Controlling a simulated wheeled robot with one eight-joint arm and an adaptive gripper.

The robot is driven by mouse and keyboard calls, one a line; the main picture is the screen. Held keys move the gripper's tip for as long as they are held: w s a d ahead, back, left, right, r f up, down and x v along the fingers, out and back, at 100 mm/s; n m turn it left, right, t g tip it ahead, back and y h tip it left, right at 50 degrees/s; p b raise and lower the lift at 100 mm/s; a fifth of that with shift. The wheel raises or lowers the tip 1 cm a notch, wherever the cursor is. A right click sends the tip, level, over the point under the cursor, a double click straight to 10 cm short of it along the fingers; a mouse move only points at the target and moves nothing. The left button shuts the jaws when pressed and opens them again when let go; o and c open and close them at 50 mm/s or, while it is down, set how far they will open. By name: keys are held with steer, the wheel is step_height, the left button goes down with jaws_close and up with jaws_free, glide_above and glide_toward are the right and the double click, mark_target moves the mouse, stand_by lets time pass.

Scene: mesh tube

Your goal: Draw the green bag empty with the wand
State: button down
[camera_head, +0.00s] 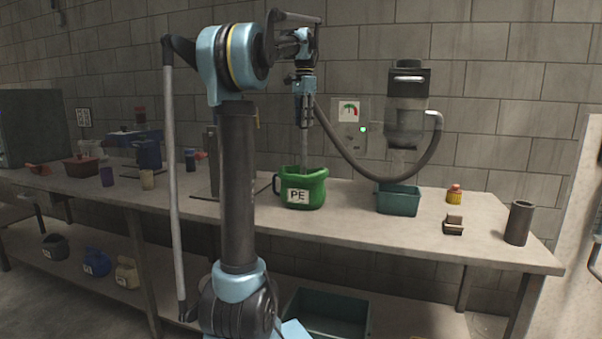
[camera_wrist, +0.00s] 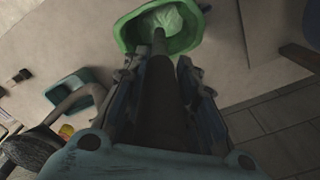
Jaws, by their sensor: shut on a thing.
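The green bag (camera_head: 318,190), a tub-like container with a PE label, stands upright on the bench. My gripper (camera_head: 305,97) is above it, shut on the wand (camera_head: 304,140), a grey tube pointing straight down. The wand's lower end goes into the bag's mouth and is hidden behind its wall in the head view. In the wrist view the wand (camera_wrist: 157,95) runs between my fingers (camera_wrist: 160,78) to the open green bag (camera_wrist: 126,32). Pale green material (camera_wrist: 172,18) shows inside it. I cannot tell whether the wand tip touches it.
A dark hose (camera_head: 350,168) loops from near the wand to the wall-mounted hopper (camera_head: 407,105). A gauge panel (camera_head: 348,113) with a lit green light is beside it. A teal bin (camera_head: 398,201) stands below the hopper. A yellow-red jar (camera_head: 454,194) and dark cylinder (camera_head: 518,223) stand right.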

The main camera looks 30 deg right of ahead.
steer(key=shift+r, duration=3.7)
